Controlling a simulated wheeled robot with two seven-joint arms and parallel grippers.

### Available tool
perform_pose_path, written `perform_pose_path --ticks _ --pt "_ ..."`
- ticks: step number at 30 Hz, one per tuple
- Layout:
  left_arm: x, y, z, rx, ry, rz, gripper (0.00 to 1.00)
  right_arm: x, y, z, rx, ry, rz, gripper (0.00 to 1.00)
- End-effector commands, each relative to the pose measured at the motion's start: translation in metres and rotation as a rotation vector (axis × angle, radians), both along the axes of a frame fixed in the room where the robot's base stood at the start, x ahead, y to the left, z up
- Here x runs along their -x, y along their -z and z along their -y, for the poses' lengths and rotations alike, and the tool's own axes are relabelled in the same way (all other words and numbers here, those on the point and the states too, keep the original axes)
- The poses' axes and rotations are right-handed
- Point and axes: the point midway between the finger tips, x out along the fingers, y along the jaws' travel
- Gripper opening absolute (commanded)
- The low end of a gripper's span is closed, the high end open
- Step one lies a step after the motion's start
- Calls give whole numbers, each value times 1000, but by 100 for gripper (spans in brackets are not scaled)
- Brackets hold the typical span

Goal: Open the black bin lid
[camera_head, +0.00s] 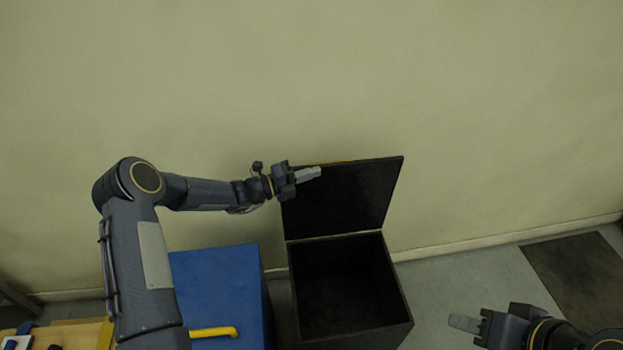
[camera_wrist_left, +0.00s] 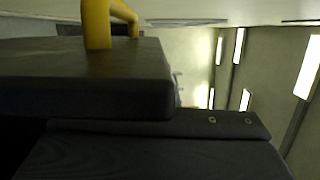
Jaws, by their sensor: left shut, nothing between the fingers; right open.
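The black bin (camera_head: 405,315) stands on the floor by the wall, its dark inside showing from above. Its black lid (camera_head: 350,200) is raised, standing up from the bin's back edge near the wall. In the left wrist view the lid (camera_wrist_left: 90,75) shows close up with its yellow handle (camera_wrist_left: 97,25); only a yellow sliver of the handle shows in the head view. My left gripper (camera_head: 312,174) is shut and empty, its fingers overlapping the lid's upper left part; contact cannot be told. My right gripper (camera_head: 465,322) is open and empty, right of the bin.
A blue bin (camera_head: 215,275) with a yellow handle (camera_head: 214,332) stands left of the black bin, its lid down. A wooden table (camera_head: 85,332) with small items is at the lower left. A dark mat (camera_head: 580,270) lies at right. The floor between the black bin and mat is clear.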

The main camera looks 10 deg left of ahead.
Motion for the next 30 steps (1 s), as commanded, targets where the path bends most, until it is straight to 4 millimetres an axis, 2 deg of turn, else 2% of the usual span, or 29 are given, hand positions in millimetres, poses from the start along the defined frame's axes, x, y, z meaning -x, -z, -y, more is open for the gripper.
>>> perform_pose_path --ticks 16,27,30 --pt "1 2 -5 -1 -2 -5 0 0 2 0 0 0 0 41" --pt "31 4 -54 -2 -4 -6 0 0 17 0 0 0 0 41" --pt "37 4 -63 0 -2 -7 0 0 19 0 0 0 0 41"
